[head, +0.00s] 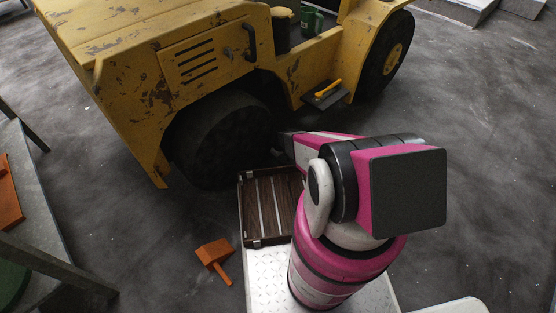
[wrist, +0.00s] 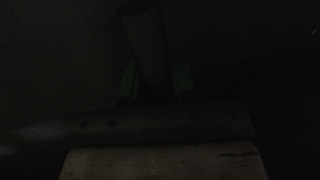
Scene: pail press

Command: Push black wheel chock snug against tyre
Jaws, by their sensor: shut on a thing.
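The dark tyre (head: 228,135) is the near wheel of the yellow vehicle, under its body. My gripper (head: 283,143) is low beside the tyre's right side, mostly hidden by my arm in the head view. In the very dark wrist view, my gripper's greenish fingers (wrist: 155,83) are shut on a dark round bar (wrist: 147,40), which looks like the handle of the black wheel chock. The chock's block cannot be made out in either view, so its gap to the tyre cannot be told.
The yellow vehicle body (head: 150,75) overhangs the tyre. A dark step (head: 326,96) with a yellow object juts out at right. A slatted wooden tray (head: 270,205) lies beside my arm. An orange block with a handle (head: 214,256) lies on the floor. The floor at right is clear.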

